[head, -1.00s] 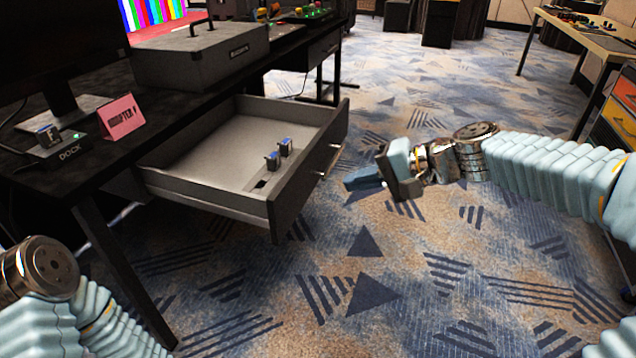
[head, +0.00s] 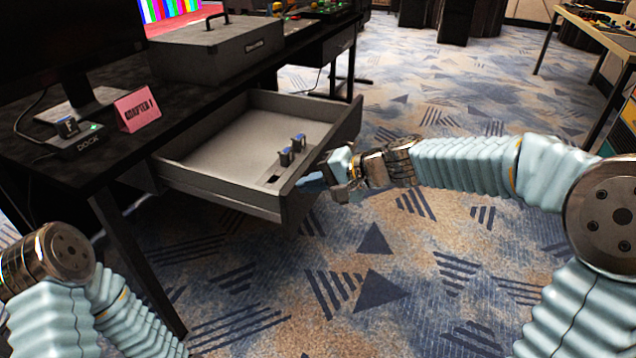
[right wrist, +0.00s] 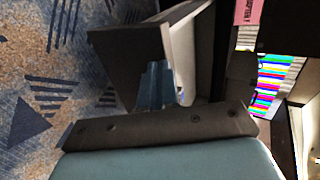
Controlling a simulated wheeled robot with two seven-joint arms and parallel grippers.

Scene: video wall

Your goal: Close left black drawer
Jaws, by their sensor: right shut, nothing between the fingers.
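The left black drawer (head: 226,197) is pulled out from under the black desk, with a grey inside and two small blue-and-grey pieces (head: 291,149) in it. My right gripper (head: 312,181) is shut and empty, its tips close against the drawer's front panel at the right; I cannot tell if they touch. In the right wrist view the shut fingers (right wrist: 156,84) point at the dark drawer front (right wrist: 128,62). My left arm shows at the lower left of the head view, but its gripper is out of view.
The black desk (head: 200,130) carries a grey case (head: 215,50), a pink sign (head: 137,110), a dock (head: 76,141) and a monitor. A desk leg (head: 135,255) stands left of the drawer. Patterned carpet in front is clear. Another table (head: 600,35) stands at the far right.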

